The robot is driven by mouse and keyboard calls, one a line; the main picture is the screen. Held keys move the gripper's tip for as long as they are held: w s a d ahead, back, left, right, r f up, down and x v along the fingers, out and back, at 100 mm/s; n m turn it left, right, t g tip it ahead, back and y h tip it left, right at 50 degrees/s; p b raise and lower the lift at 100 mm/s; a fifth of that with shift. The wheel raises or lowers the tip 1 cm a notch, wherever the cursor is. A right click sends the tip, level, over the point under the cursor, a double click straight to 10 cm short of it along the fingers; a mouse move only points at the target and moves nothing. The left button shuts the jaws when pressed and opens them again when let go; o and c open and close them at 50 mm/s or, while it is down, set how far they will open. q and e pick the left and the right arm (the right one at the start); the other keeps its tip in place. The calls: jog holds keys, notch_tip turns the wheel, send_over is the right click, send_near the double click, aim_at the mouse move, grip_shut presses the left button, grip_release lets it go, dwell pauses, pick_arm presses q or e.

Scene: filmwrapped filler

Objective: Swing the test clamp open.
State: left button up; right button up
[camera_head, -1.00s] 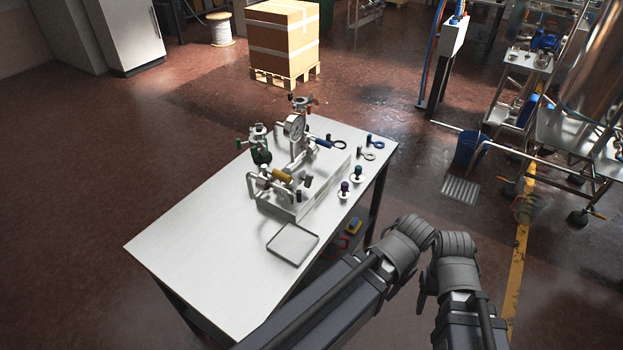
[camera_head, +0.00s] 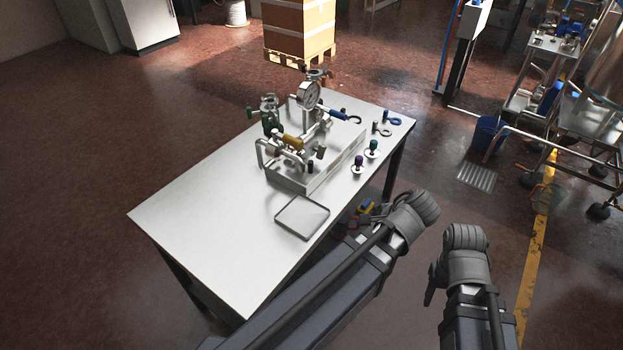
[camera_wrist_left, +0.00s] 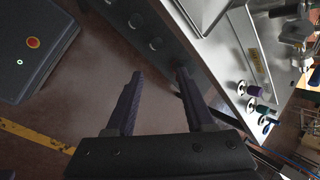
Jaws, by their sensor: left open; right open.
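A metal test rig (camera_head: 287,178) stands on the white table, with pipework, a round gauge (camera_head: 309,95), a yellow handle (camera_head: 293,142) and a blue handle (camera_head: 338,114). I cannot tell which small fitting on it is the test clamp. My left gripper (camera_wrist_left: 160,73) is open and empty in the left wrist view, its two dark fingers apart beside the table edge. In the head view its fingers are hidden behind the wrist. My right gripper (camera_head: 434,284) is right of the table, clear of the rig; its fingers are mostly hidden by its wrist.
The table (camera_head: 190,215) is bare at its left. A shallow grey tray (camera_head: 302,217) lies before the rig. Purple (camera_head: 358,161) and green (camera_head: 373,147) knobbed parts and rings (camera_head: 393,121) lie to its right.

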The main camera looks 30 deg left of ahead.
pick_arm(q)
jog(key=w+a+f+m+t+y+b, duration=0.25)
jog(key=w+a+m+y+b, duration=0.3)
jog(key=a+b, duration=0.4)
jog(key=m+y+b, duration=0.5)
jog(key=m, duration=0.1)
send_near(311, 166)
jog(key=a+f, duration=0.2)
jog(key=f, duration=0.1)
jog(key=shift+w+a+t, duration=0.1)
jog(key=shift+w+t, duration=0.15)
jog(key=shift+w, duration=0.15)
jog(key=shift+w+a+r+m+y, duration=0.2)
jog(key=shift+a+r+m+y, duration=0.25)
jog(key=shift+r+m, duration=0.2)
pick_arm(e)
notch_tip(311, 166, down, 18)
jog(key=shift+r, duration=0.15)
pick_arm(q)
jog(key=shift+x, duration=3.75)
jog(key=shift+f, duration=0.1)
jog(key=shift+c, duration=0.3)
grip_shut()
